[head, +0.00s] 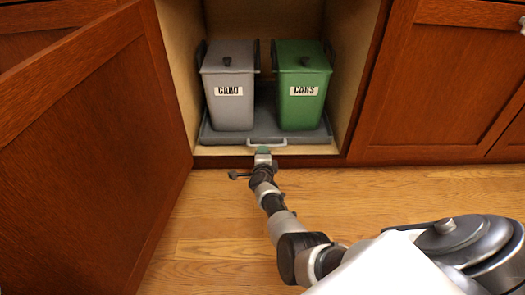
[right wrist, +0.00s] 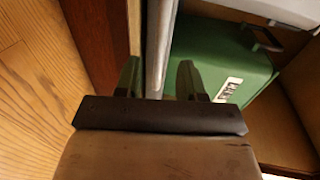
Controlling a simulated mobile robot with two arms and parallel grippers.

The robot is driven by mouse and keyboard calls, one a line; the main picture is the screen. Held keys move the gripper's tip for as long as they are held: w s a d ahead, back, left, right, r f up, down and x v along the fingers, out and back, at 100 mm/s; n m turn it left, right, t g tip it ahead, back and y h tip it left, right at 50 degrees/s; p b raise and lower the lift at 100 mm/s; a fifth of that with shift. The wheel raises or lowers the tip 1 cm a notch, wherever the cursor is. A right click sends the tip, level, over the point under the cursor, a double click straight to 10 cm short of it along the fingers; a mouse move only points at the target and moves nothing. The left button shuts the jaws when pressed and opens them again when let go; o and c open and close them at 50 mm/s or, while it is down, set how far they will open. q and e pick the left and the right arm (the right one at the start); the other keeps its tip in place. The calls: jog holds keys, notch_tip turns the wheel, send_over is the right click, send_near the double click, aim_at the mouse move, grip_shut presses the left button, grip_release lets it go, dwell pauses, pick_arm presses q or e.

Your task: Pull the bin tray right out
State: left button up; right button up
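The grey bin tray (head: 222,137) sits inside the open cabinet, with its pale bar handle (head: 267,142) at the front edge. My right gripper (head: 263,150) is at this handle. In the right wrist view the handle bar (right wrist: 160,45) runs between the two green fingertips of my right gripper (right wrist: 159,76). The fingers are apart, one on each side of the bar, with narrow gaps, so the gripper looks open around it. My left gripper is in neither view.
A grey bin labelled CARD (head: 229,108) and a green bin labelled CANS (head: 303,112) stand on the tray. The open cabinet door (head: 95,150) is at the left. A closed cabinet door (head: 440,85) is at the right. The wooden floor (head: 210,230) in front is clear.

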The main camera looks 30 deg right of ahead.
jog(key=shift+b+x, duration=2.65)
jog(key=shift+x, duration=0.7)
grip_shut()
jog(key=shift+s, duration=0.1)
